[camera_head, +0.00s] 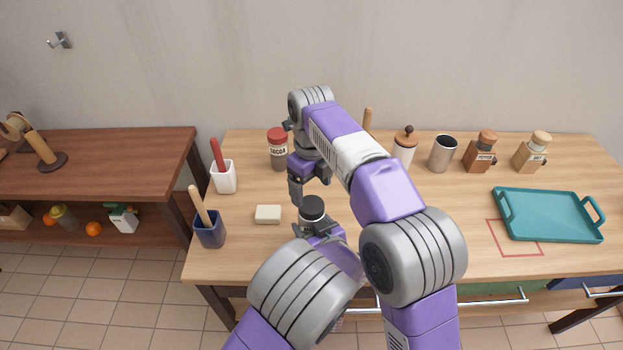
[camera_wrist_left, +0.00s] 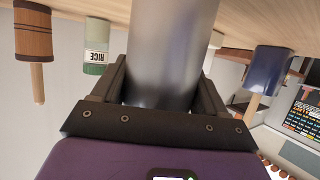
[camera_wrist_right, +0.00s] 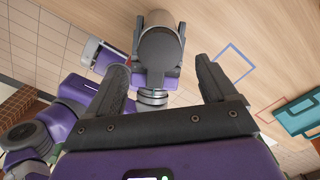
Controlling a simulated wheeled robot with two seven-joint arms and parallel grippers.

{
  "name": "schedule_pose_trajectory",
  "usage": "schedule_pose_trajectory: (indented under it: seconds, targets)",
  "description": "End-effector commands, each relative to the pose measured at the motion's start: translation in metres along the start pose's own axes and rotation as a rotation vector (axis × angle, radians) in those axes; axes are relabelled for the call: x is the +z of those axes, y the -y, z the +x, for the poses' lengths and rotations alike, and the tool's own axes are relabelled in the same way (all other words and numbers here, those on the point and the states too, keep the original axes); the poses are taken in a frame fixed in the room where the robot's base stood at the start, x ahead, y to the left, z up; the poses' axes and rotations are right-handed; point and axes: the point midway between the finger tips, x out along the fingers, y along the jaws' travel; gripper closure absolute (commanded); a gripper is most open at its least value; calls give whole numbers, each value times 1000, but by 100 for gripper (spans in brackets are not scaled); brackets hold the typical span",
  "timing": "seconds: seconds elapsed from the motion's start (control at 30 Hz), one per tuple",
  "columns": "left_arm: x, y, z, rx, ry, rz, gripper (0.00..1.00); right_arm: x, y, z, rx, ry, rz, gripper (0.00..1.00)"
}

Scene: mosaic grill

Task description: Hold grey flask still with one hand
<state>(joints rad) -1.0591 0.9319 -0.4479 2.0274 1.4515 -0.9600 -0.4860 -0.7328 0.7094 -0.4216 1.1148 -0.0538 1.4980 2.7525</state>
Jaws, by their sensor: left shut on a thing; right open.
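The grey flask (camera_head: 312,209) stands near the front of the wooden table, its dark round top facing up in the head view. My left gripper (camera_head: 318,231) is shut around it, and the left wrist view shows the flask's smooth grey body (camera_wrist_left: 172,50) between the fingers. My right gripper (camera_head: 311,182) is open and empty, above and just behind the flask. In the right wrist view the flask's top (camera_wrist_right: 160,48) lies beyond the open fingertips, apart from them. Part of the flask's lower body is hidden by my left gripper in the head view.
A white block (camera_head: 268,214) lies left of the flask. A blue holder (camera_head: 209,234), a white holder (camera_head: 224,179) and a red-lidded cocoa jar (camera_head: 278,153) stand further left and back. A metal cup (camera_head: 442,153) and a teal tray (camera_head: 548,232) are to the right.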

Motion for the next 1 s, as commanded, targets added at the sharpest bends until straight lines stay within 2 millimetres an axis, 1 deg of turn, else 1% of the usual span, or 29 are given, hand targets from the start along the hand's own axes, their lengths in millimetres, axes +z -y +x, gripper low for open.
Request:
schedule_pose_trajectory:
  seconds: [0.03, 0.2, 0.3, 0.4, 0.53, 0.77, 1.0]
  targets:
    - [0, 0, 0, 1, 1, -1, 100, -1, 0, 8, 2, -4, 0, 15]
    - [0, 0, 0, 1, 1, -1, 100, -1, 0, 36, 2, -4, -1, 15]
    - [0, 0, 0, 1, 1, -1, 100, -1, 0, 48, 1, -2, -1, 15]
    - [0, 0, 0, 1, 1, -1, 100, -1, 0, 56, 1, -2, -1, 15]
    - [0, 0, 0, 1, 1, -1, 100, 0, 0, 61, 0, -1, -2, 15]
    - [0, 0, 0, 1, 1, -1, 100, 0, 0, 61, 0, 0, -2, 15]
    - [0, 0, 0, 1, 1, -1, 100, 0, 0, 61, 0, 0, -2, 52]
